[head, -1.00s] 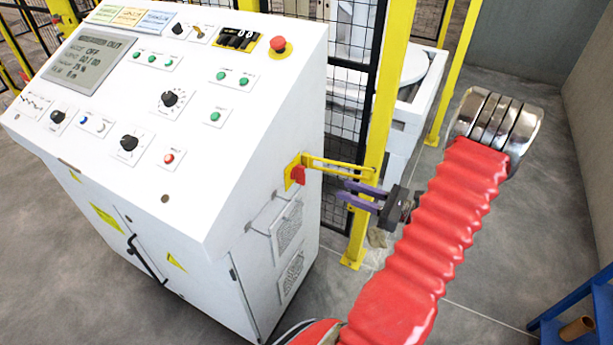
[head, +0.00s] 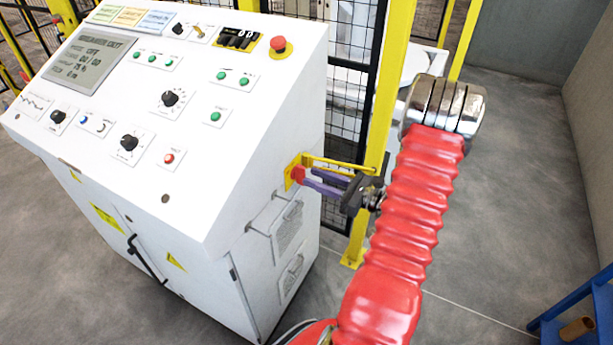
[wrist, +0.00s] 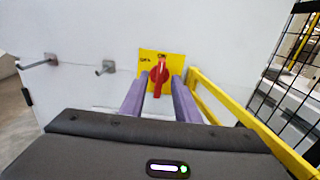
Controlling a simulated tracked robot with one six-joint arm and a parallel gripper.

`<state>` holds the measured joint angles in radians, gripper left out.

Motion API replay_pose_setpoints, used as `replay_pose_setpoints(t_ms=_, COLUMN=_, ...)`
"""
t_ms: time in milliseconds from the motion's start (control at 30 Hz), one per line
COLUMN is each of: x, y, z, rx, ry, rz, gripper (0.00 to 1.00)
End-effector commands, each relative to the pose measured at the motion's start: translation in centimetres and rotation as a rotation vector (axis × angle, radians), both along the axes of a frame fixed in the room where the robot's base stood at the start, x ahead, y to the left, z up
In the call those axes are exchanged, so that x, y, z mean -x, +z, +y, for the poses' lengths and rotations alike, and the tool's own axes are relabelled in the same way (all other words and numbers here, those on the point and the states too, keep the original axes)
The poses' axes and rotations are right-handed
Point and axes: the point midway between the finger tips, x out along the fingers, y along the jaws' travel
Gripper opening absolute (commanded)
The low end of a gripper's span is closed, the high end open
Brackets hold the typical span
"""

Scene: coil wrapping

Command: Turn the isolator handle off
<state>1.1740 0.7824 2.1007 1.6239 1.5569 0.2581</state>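The isolator handle (wrist: 159,76) is red and sits on a yellow plate (wrist: 146,57) on the side wall of the white cabinet. In the wrist view it stands upright, pointing at the "ON" mark. In the head view the red handle (head: 298,174) shows at the cabinet's right side. My gripper (wrist: 154,88) is open, with one purple finger on each side of the handle. In the head view my gripper (head: 309,179) has its fingertips close to the handle. I cannot tell whether the fingers touch it.
A yellow guard bar (wrist: 225,112) runs out from the wall, right of the handle. Two metal hooks or handles (wrist: 104,68) stick out at the left. A yellow post (head: 372,150) and black mesh fence stand behind my gripper. The white console (head: 205,150) fills the left.

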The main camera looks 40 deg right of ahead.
Motion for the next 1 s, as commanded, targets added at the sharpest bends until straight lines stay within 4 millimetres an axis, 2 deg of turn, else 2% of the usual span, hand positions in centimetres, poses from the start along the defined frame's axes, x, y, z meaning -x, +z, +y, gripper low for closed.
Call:
replay_pose_setpoints(t_ms=233, x=-2.6, y=0.0, z=1.0, rx=0.000, ry=0.002, rz=0.000, gripper=0.29)
replay_pose_setpoints(t_ms=633, x=-3.1, y=0.0, z=1.1, rx=0.000, ry=0.000, rz=0.000, gripper=0.29)
replay_pose_setpoints(t_ms=1000, x=-3.1, y=0.0, z=1.1, rx=0.000, ry=0.000, rz=0.000, gripper=0.03)
